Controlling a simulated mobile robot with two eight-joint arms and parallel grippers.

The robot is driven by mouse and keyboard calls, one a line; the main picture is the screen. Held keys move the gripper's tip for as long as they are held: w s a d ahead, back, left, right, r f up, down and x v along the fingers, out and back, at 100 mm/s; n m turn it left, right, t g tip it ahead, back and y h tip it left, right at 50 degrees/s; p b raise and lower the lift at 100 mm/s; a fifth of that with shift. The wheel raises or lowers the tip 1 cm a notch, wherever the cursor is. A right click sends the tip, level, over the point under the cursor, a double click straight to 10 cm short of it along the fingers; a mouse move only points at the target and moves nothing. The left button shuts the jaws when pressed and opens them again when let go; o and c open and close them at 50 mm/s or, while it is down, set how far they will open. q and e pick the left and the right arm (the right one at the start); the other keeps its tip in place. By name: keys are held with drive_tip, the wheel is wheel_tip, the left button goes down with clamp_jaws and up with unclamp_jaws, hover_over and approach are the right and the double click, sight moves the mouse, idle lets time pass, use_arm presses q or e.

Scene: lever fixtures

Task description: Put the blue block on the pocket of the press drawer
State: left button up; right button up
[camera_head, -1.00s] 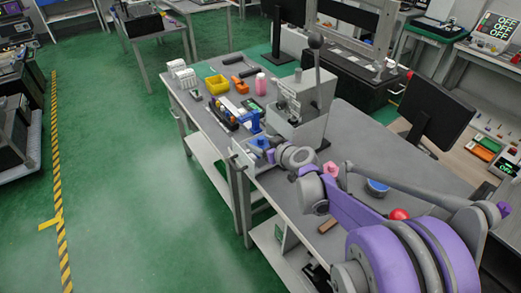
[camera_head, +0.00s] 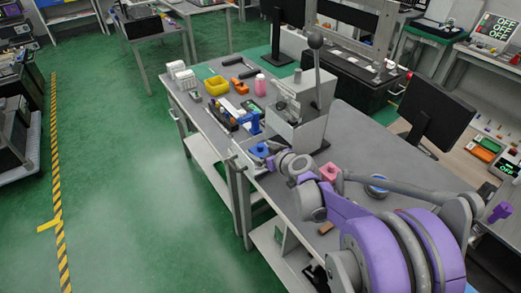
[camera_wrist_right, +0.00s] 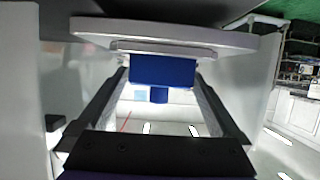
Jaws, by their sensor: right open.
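The press (camera_head: 300,115) is a grey box with a tall ball-topped lever (camera_head: 317,65) on the table. The blue block (camera_head: 258,150) shows low at the press's front, by my right gripper (camera_head: 266,155). In the right wrist view the blue block (camera_wrist_right: 163,70) lies between the two spread fingers of my right gripper (camera_wrist_right: 160,100), against a light grey plate (camera_wrist_right: 165,35). The fingers are open, with gaps beside the block. The pocket is hidden, so I cannot tell whether the block sits in it. My left gripper is out of view.
A yellow bin (camera_head: 217,86), a pink bottle (camera_head: 260,84) and a blue clamp-like part (camera_head: 249,121) stand behind on the table. A pink block (camera_head: 330,172) and a blue round dish (camera_head: 377,184) lie near my right arm. A monitor (camera_head: 438,110) stands at right.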

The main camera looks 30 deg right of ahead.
drive_tip(key=a+p+v, duration=0.1)
drive_tip(key=v, duration=1.1)
drive_tip(key=s+a+f+g+y, duration=0.1)
drive_tip(key=s+a+f+g, duration=0.15)
drive_tip(key=a, duration=0.35)
drive_tip(key=s+a+f+g+y, duration=0.1)
drive_tip(key=s+a+f+g, duration=0.1)
drive_tip(key=s+a, duration=0.25)
drive_tip(key=s+a+f+g+h, duration=0.1)
drive_tip(key=s+a+f+g, duration=0.1)
drive_tip(key=s, duration=0.4)
drive_tip(key=s+a+f+g+h, duration=0.1)
drive_tip(key=s+a+f+h, duration=0.1)
drive_tip(key=s, duration=0.4)
drive_tip(key=shift+a+f+m+g, duration=0.15)
drive_tip(key=shift+f+m+g, duration=0.25)
drive_tip(key=shift+f, duration=0.1)
drive_tip(key=shift+s, duration=0.1)
